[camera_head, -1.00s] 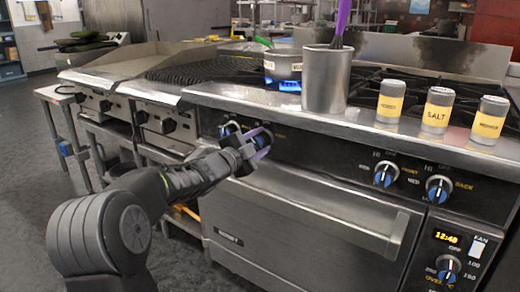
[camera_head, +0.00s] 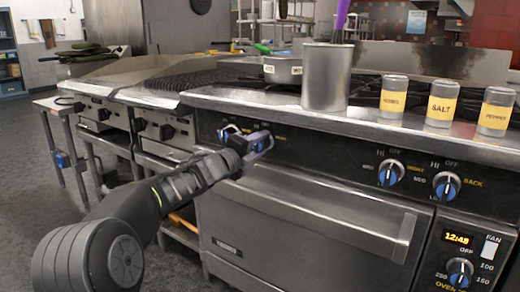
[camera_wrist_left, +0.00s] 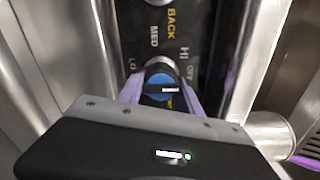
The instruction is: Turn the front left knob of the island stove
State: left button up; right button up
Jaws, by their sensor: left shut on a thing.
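The island stove has a black control panel (camera_head: 320,150) on its front. My left gripper (camera_head: 262,141) has its purple fingers on the right-hand knob of the panel's left pair. In the left wrist view this knob (camera_wrist_left: 160,86) is blue and sits between the two fingers (camera_wrist_left: 160,95), which are shut on it. Printed HI, OFF, MED and LO surround it, and the word BACK lies farther up that picture. The other knob of the pair (camera_head: 228,132) is just left of the gripper and partly hidden. My right gripper is not in view.
A pot (camera_head: 282,70) and a tall metal container (camera_head: 326,78) stand on the stove. Labelled shakers, including a salt one (camera_head: 441,104), line the front ledge. The oven handle (camera_head: 310,215) sticks out below the panel. More knobs (camera_head: 390,174) are at right.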

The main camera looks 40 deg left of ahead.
aim_at(256, 146)
pick_arm(q)
jog(key=shift+f, duration=0.1)
dwell(0.4)
jog(key=o, duration=1.4)
jog(key=shift+c, duration=0.2)
jog(key=shift+s, duration=0.1)
jog(key=s+p, duration=0.1)
jog(key=s, duration=0.5)
jog(key=shift+s, duration=0.3)
jog(key=shift+s+d, duration=0.1)
jog(key=shift+s, duration=0.4)
